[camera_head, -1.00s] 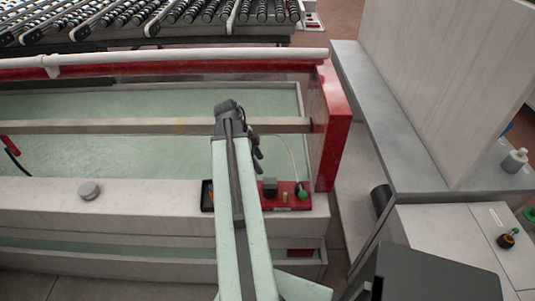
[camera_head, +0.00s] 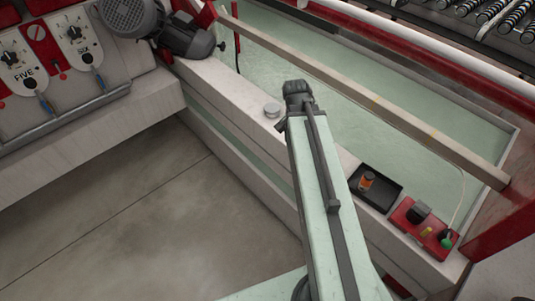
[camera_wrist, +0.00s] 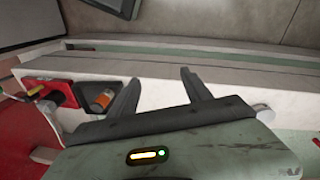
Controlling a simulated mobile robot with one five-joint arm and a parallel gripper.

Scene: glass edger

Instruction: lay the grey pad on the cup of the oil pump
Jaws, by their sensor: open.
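A round grey disc (camera_head: 271,109) lies on the white ledge of the trough, just left of my arm's end; it also shows at the right of the wrist view (camera_wrist: 263,110). A dark grey block (camera_head: 419,211) sits on a red tray with a small yellow piece and a green-topped piece. I cannot tell for certain which of these is the pad, and I cannot identify the oil pump or its cup. My gripper (camera_wrist: 159,76) is open and empty, its two fingers apart above the ledge. In the head view my arm mostly hides the fingers.
A black tray (camera_head: 388,190) with an orange-banded item (camera_head: 367,181) is on the ledge left of the red tray (camera_head: 407,228). A grey motor (camera_head: 187,36) stands at the ledge's far end. A control panel (camera_head: 45,65) is at left. The floor below it is clear.

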